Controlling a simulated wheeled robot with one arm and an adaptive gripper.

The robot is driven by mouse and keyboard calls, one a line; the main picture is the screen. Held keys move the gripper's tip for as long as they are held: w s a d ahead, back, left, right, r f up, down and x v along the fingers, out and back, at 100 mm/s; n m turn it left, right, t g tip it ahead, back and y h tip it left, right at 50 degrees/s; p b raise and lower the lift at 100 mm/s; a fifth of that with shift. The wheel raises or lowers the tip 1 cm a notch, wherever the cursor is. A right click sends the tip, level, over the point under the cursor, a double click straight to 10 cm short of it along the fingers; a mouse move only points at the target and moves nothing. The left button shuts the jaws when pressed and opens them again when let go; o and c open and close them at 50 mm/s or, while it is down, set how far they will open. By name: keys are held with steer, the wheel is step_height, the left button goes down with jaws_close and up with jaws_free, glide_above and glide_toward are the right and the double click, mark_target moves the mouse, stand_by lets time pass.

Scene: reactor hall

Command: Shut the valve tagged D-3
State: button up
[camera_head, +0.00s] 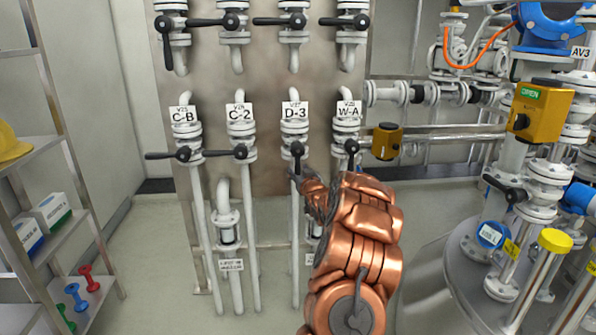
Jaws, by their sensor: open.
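The valve tagged D-3 (295,138) is on the third pipe of the lower row on the metal panel, below its white D-3 tag (294,111). Its black handle (297,154) points downward in the picture, roughly along the pipe. My gripper (298,178), at the end of my copper arm, is open just below this handle. Its dark fingers are small and partly lost against the pipe. I cannot tell whether they touch the handle.
Valves C-B (183,153) and C-2 (240,151) stand left with handles crosswise. Valve W-A (349,147) is close on the right, its handle pointing down. Another valve row is above. A shelf (82,240) stands left; a pipe skid with a yellow box (540,112) stands right.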

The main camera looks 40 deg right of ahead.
steer(key=shift+w+d+r, duration=0.1)
steer(key=shift+w+d, duration=0.15)
steer(key=shift+w, duration=0.25)
jaws_close()
stand_by(0.5)
